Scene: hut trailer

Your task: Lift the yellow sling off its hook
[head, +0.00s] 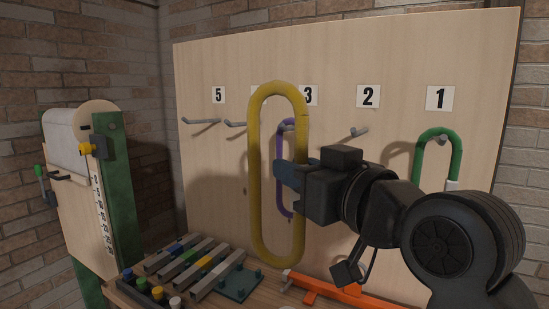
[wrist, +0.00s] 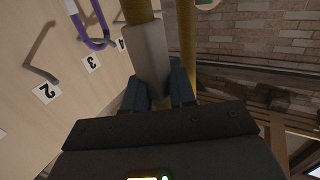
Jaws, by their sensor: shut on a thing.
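The yellow sling (head: 258,180) is a long upright loop in front of the pegboard panel. My gripper (head: 284,172) is shut on its right strand in the head view. In the wrist view my gripper (wrist: 158,88) closes on a pale grey sleeve of the yellow sling (wrist: 188,40). The loop's top is above the row of hooks and no hook shows under it. The hook at the left (head: 236,124) ends behind the sling's left strand; the label 4 is mostly covered by the sling.
A purple sling (head: 281,170) hangs behind the loop on the hook at 3, and a green sling (head: 456,155) hangs at 1. Hooks 5 (head: 203,121) and 2 (head: 358,132) are bare.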

